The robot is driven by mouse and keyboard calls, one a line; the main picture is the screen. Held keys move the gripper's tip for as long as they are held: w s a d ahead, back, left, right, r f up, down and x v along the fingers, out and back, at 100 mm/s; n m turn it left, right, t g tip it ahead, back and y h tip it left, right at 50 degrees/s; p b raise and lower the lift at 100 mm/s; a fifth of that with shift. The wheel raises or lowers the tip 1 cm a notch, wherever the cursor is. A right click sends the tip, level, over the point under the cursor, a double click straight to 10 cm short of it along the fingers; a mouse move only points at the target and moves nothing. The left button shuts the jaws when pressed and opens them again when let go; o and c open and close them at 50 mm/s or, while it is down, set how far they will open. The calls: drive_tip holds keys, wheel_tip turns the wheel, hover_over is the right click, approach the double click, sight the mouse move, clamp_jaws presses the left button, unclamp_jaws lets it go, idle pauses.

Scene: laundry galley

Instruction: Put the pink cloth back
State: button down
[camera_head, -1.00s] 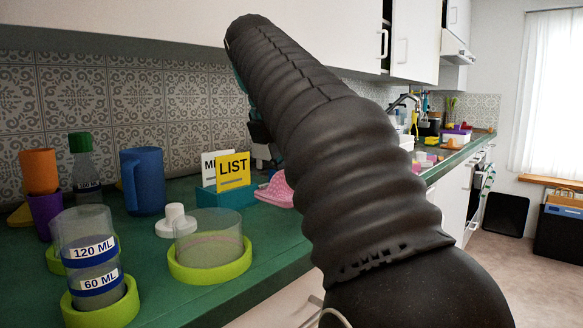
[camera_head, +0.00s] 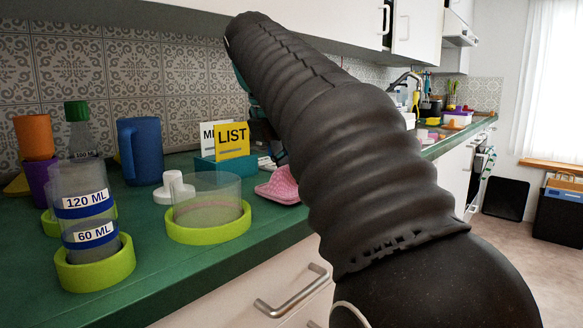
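The pink cloth (camera_head: 279,187) lies on the green counter near its front edge, right of the clear round container. My arm covers its right side, so its full shape is hidden. A small dark part of my gripper (camera_head: 268,140) shows behind my arm, above and behind the cloth near the card holder. Its fingers are mostly hidden, and I cannot see whether they are open or touch anything.
The teal holder (camera_head: 218,170) bears a yellow LIST card (camera_head: 232,139). A blue jug (camera_head: 141,152), a white lidded item (camera_head: 174,189), a clear container in a lime ring (camera_head: 208,232) and marked cylinders (camera_head: 86,215) crowd the left counter. Drawers with handles (camera_head: 291,294) lie below.

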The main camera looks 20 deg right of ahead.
drive_tip(key=shift+f+b, duration=0.3)
drive_tip(key=shift+f, duration=0.3)
drive_tip(key=c, duration=0.9)
unclamp_jaws()
drive_tip(key=shift+o, duration=0.2)
drive_tip(key=shift+r, duration=0.1)
wheel_tip(320, 180, up, 6)
drive_tip(key=p, duration=0.6)
drive_tip(key=shift+f+p, duration=0.2)
drive_tip(key=shift+p, duration=0.15)
drive_tip(key=shift+r, duration=1.1)
drive_tip(key=shift+s, duration=0.1)
